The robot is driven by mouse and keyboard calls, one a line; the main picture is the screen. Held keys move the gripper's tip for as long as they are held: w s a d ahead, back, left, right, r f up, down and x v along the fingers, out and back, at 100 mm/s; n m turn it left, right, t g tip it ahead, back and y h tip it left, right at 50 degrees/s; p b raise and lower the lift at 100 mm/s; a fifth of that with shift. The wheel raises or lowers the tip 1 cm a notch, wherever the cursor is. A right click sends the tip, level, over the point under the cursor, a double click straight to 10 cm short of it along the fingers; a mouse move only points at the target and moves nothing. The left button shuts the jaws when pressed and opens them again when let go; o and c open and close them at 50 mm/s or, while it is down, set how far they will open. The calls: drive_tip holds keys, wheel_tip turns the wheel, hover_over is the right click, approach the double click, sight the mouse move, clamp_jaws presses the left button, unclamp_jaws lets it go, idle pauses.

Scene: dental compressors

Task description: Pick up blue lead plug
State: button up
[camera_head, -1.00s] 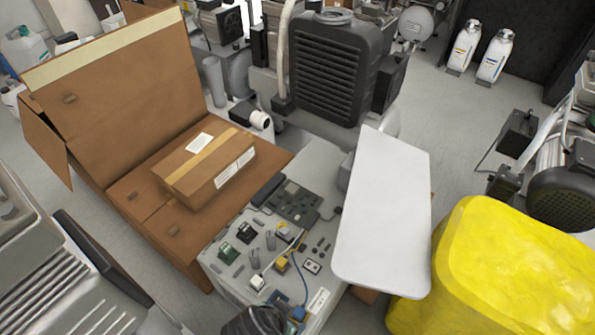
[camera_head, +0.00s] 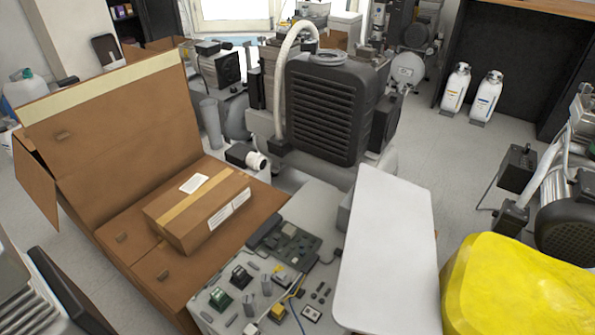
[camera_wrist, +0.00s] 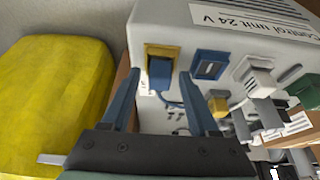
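In the wrist view, the blue lead plug (camera_wrist: 160,74) sits at a yellow-framed socket (camera_wrist: 161,50) on the face of the pale control unit (camera_wrist: 150,20). My gripper (camera_wrist: 161,76) is open, with one blue finger on each side of the plug. Gaps show between the fingers and the plug; I cannot tell how far the tips reach along it. A blue-framed socket (camera_wrist: 209,66) is just right of the right finger. In the head view, a blue lead (camera_head: 298,317) runs off the bottom edge; my gripper is out of frame there.
A yellow block (camera_head: 510,285) stands right of a white panel (camera_head: 388,240). An open cardboard box (camera_head: 110,120) with a parcel (camera_head: 200,210) is on the left. In the wrist view, a grey connector (camera_wrist: 258,84) and a green one (camera_wrist: 304,92) sit right of the plug.

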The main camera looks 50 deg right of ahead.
clamp_jaws()
drive_tip(key=shift+r, duration=0.1)
